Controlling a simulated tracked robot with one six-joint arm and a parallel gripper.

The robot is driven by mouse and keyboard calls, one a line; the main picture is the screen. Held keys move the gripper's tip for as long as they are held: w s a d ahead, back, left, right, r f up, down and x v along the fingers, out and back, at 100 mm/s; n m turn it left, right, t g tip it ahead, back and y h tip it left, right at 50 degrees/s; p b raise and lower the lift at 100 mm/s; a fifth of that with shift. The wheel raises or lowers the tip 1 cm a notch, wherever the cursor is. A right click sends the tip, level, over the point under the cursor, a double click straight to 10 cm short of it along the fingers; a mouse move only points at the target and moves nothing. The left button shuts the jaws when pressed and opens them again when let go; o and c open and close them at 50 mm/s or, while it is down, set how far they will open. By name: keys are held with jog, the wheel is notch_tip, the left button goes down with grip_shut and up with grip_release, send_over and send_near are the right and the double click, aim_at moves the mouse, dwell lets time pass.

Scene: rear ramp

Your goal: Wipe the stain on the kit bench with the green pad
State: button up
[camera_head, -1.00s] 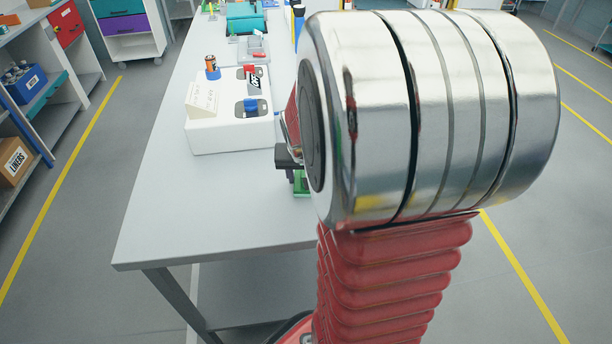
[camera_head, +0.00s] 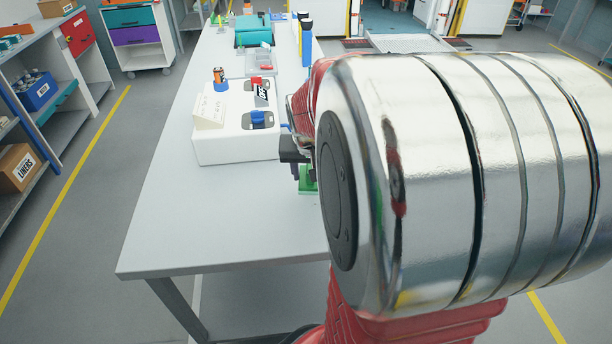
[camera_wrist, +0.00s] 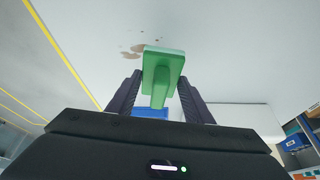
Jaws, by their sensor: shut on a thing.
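The green pad (camera_wrist: 163,62) is between the two dark fingers of my gripper (camera_wrist: 161,98) in the wrist view, and the gripper is shut on its handle. In the head view, the pad (camera_head: 308,186) shows only in part, low at the bench top, beside my silver arm joint. The brown stain (camera_wrist: 138,50) shows in the wrist view as several spots on the pale kit bench (camera_wrist: 215,40), just beside and beyond the pad. I cannot tell whether the pad touches the bench. The stain is hidden behind my arm in the head view. The bench (camera_head: 190,235) runs away from me.
A white block (camera_head: 235,145) with a card, a battery-like cylinder and dark recessed parts stands left of my gripper. A grey tray (camera_head: 259,62) and teal case (camera_head: 253,32) lie farther back. The bench's near left part is clear. Shelves (camera_head: 60,75) stand at left.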

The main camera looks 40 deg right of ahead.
aim_at(310, 167)
jog(key=shift+r, duration=0.2)
jog(key=shift+r, duration=1.45)
jog(key=w+a+r+n+y, duration=0.1)
jog(key=w+a+r+n, duration=0.1)
jog(key=w+a, duration=1)
jog(key=w+a+r+n+t, duration=0.1)
jog(key=w+a+r+n, duration=0.1)
jog(key=w+a, duration=1)
jog(key=a+n, duration=0.1)
jog(key=a, duration=0.2)
jog(key=shift+w+r+y, duration=0.2)
jog(key=shift+w+y, duration=0.15)
jog(key=shift+y, duration=0.05)
